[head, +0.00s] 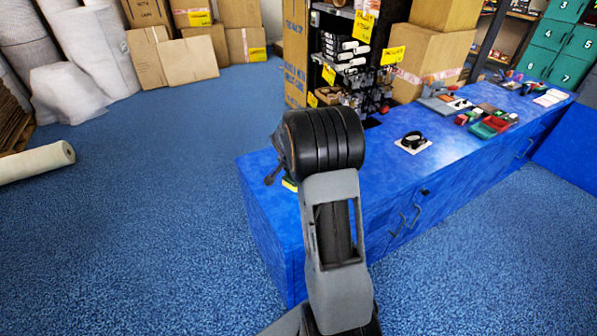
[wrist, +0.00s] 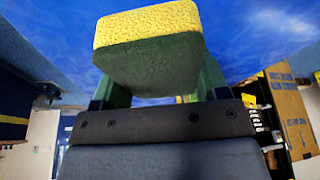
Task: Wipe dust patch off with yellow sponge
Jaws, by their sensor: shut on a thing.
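My gripper (wrist: 155,85) is shut on a yellow sponge (wrist: 148,22) with a dark green side, seen large in the wrist view. The sponge's yellow face is turned to the blue counter top (wrist: 245,30); I cannot tell whether it touches. In the head view my arm hides most of the gripper, and only a small yellow bit of the sponge (head: 289,184) shows beside it, near the left end of the blue counter (head: 350,190). I see no dust patch in either view; my arm may hide it.
A black ring-like object (head: 413,140) lies on a white square on the counter. Small coloured trays and items (head: 488,124) lie farther right. A shelf with goods (head: 345,55) and cartons (head: 430,55) stand behind the counter. The blue floor (head: 140,200) at left is mostly clear.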

